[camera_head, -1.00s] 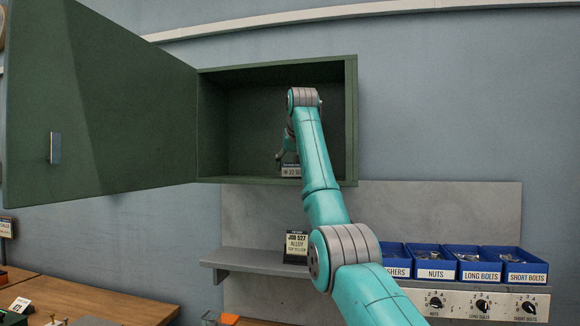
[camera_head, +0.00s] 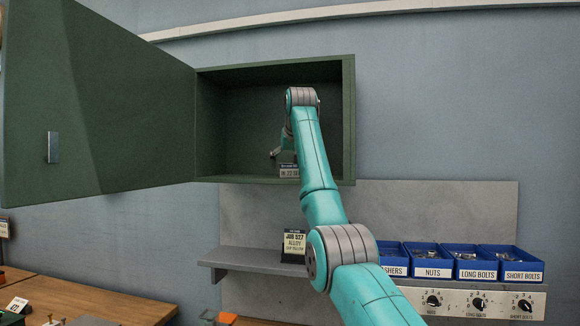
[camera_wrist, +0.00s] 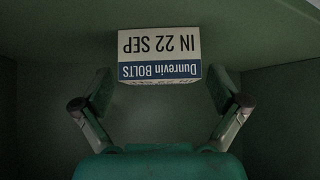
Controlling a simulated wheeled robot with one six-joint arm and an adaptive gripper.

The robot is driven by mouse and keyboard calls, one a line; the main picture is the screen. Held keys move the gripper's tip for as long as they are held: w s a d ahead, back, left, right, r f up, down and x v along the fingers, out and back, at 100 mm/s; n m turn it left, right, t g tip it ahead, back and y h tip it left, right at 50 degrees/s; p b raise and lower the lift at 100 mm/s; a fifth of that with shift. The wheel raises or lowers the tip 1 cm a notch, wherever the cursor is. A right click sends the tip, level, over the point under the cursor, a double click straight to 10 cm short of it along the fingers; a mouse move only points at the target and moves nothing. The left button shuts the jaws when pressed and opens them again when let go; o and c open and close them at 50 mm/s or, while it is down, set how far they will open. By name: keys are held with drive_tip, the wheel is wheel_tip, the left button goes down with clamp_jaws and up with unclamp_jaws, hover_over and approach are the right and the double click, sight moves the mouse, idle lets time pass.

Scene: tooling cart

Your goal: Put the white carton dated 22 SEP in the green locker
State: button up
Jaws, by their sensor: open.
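The white carton (camera_head: 288,172) with a blue band sits on the floor of the green locker (camera_head: 350,120), near its front edge. In the wrist view the carton (camera_wrist: 160,45) reads "Dunrevin BOLTS IN 22 SEP", upside down. The locker door (camera_head: 100,110) stands wide open to the left. My gripper (camera_wrist: 161,78) is open, with one finger to each side of the carton's near end and visible gaps between. In the head view my gripper (camera_head: 276,152) is inside the locker just above the carton, partly hidden by my arm.
Below the locker, a grey shelf (camera_head: 240,260) holds a dark block with a "JOB 527 ALLOY" card (camera_head: 294,243). Blue bins (camera_head: 432,262) of hardware stand at the right above a panel with knobs. A wooden bench (camera_head: 90,295) is at lower left.

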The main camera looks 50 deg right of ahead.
drive_tip(key=v, duration=1.1)
drive_tip(key=shift+r, duration=0.25)
drive_tip(key=shift+s+a, duration=0.1)
drive_tip(key=shift+a, duration=0.1)
